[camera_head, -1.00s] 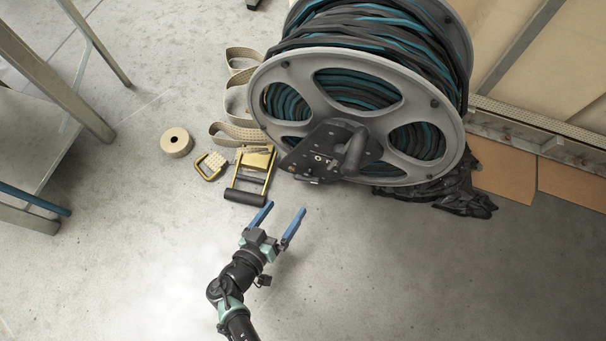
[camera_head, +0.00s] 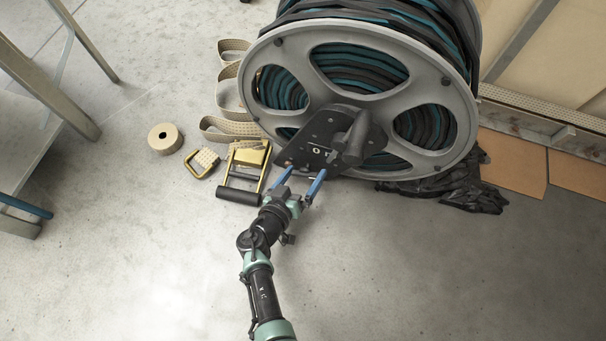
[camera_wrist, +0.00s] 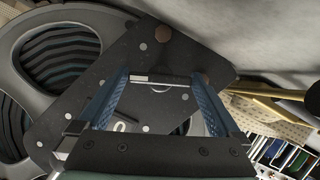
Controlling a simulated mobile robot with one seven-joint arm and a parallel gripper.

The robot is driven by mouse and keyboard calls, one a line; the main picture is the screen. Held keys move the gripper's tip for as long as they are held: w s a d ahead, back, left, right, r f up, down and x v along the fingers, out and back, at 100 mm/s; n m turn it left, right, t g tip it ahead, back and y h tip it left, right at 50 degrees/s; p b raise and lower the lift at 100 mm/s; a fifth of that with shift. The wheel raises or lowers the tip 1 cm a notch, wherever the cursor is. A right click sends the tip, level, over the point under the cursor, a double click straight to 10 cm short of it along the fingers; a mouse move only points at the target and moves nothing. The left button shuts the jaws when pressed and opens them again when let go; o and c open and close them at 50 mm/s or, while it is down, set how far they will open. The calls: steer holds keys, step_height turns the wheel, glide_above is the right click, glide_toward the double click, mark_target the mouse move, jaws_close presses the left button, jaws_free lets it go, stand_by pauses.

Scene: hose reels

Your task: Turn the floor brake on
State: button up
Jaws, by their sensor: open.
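A large grey hose reel (camera_head: 268,98) wound with black and teal hose stands at the upper right. A dark plate (camera_head: 308,137) with O and I marks is on its near face, low down, and a thick black handle (camera_head: 354,140) sticks out from it. The plate fills the middle of the wrist view (camera_wrist: 92,75). My gripper (camera_head: 303,172) is open, its two blue fingers at the plate's lower edge.
A yellow ratchet buckle with a black grip (camera_head: 238,195) lies just left of my gripper, with webbing (camera_head: 230,130), a small yellow-framed piece (camera_head: 202,162) and a tape roll (camera_head: 165,138) beyond. Black sheeting (camera_head: 470,190) lies right of the reel. The foreground floor is clear.

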steer(key=c, duration=1)
steer(key=shift+s+d+m+y, duration=0.1)
steer(key=shift+m+y, duration=0.5)
steer(key=shift+m, duration=0.3)
steer(key=shift+m+t+y, duration=0.3)
steer(key=shift+m+y, duration=0.1)
steer(key=shift+m, duration=0.3)
steer(key=o, duration=1)
steer(key=shift+r, duration=0.1)
